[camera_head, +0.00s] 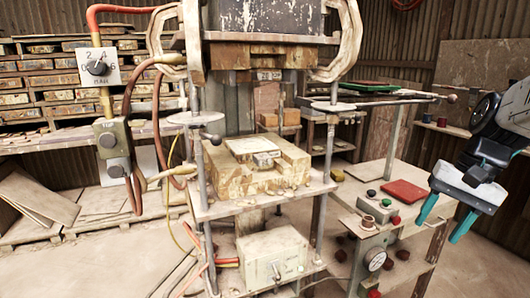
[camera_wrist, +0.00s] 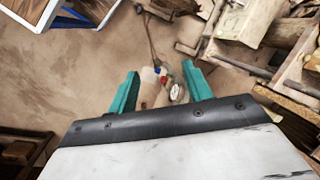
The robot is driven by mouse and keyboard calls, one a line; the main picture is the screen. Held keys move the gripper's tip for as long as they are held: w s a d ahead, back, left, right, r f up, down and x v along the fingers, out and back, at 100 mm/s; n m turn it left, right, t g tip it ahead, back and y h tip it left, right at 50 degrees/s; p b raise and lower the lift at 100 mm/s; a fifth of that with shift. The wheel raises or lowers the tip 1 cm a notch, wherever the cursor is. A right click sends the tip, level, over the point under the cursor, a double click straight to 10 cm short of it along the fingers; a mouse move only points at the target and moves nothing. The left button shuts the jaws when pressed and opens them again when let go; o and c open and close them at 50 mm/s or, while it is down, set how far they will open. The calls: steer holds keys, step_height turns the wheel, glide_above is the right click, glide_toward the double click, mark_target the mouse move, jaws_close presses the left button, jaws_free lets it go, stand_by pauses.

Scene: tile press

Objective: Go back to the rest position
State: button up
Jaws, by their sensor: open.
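My gripper (camera_head: 443,223) is at the right side of the head view, beside the control bench. Its two teal fingers are spread apart and point downward, with nothing between them. In the wrist view my gripper (camera_wrist: 160,88) also shows open and empty, with the floor and some small blurred parts below it. The tile press (camera_head: 255,150) stands in the middle of the head view, with a worn mould block (camera_head: 250,178) on its lower plate.
The control bench (camera_head: 352,192) holds buttons, a gauge (camera_head: 375,259) and a red pad (camera_head: 405,191), close left of my gripper. A green pad (camera_head: 373,87) lies on a shelf behind. Hoses hang left of the press. Racks of tiles (camera_head: 40,80) line the back left.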

steer(key=s+a+n+h, duration=0.1)
steer(key=s+a+n, duration=0.1)
steer(key=s, duration=0.3)
steer(key=s+a+f+n+h, duration=0.1)
steer(key=s+a+n, duration=0.1)
steer(key=s, duration=0.3)
steer(key=s+a+n+t+h, duration=0.1)
steer(key=s+a+n, duration=0.1)
steer(key=s, duration=0.4)
steer(key=shift+a+f, duration=0.35)
steer(key=shift+a, duration=0.2)
